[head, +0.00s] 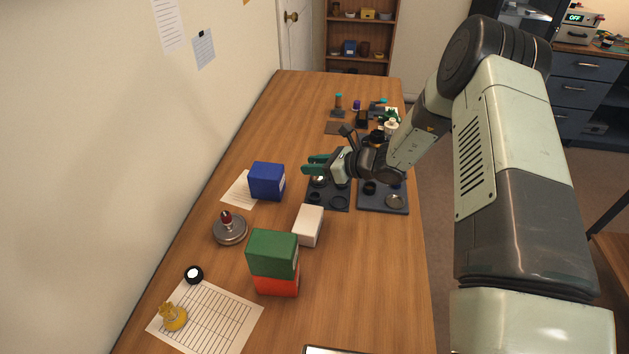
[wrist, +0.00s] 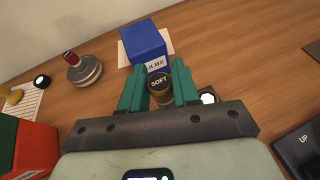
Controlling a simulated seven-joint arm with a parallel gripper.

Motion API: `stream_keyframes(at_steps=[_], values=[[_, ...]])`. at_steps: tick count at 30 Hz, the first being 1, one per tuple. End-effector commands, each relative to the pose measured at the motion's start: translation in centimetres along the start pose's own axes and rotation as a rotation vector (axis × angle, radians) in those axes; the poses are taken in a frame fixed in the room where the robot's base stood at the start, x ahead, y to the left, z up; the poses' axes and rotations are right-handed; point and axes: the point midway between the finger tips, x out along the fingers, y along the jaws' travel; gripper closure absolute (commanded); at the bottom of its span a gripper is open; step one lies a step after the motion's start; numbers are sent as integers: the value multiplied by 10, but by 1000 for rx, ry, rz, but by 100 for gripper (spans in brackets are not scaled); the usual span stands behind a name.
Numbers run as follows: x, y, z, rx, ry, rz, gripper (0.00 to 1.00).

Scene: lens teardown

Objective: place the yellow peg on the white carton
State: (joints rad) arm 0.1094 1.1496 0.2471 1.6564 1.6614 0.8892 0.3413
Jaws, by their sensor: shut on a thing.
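My gripper (head: 311,165) is shut on a small cylinder (wrist: 159,82), also between the green fingers (wrist: 158,90) in the wrist view. Its dark top reads "SOFT" and its side looks dull yellow-brown; I cannot tell for sure that this is the yellow peg. In the head view my gripper is over the left dark tray (head: 342,207), beyond the white carton. The white carton (head: 308,225) has a bare top and stands beside the green box. I cannot make it out in the wrist view. A yellow lumpy figure (head: 173,317) stands on the ruled sheet.
A blue box (head: 267,182) stands left of my gripper. A green box (head: 273,253) sits on an orange-red one (head: 277,285) in front of the carton. A round metal weight (head: 230,229) stands at left. A second dark tray (head: 384,207) lies right. Clutter fills the far end.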

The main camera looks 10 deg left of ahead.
Motion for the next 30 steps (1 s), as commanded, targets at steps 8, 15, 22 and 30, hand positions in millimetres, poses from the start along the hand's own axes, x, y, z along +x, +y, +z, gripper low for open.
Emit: stream_keyframes(at_steps=[8,15,22,30], values=[[-27,44,30,5,-8,1,99],[-51,94,44,2,-3,-2,99],[-46,108,20,4,2,0,99],[-33,106,-12,0,1,-3,99]])
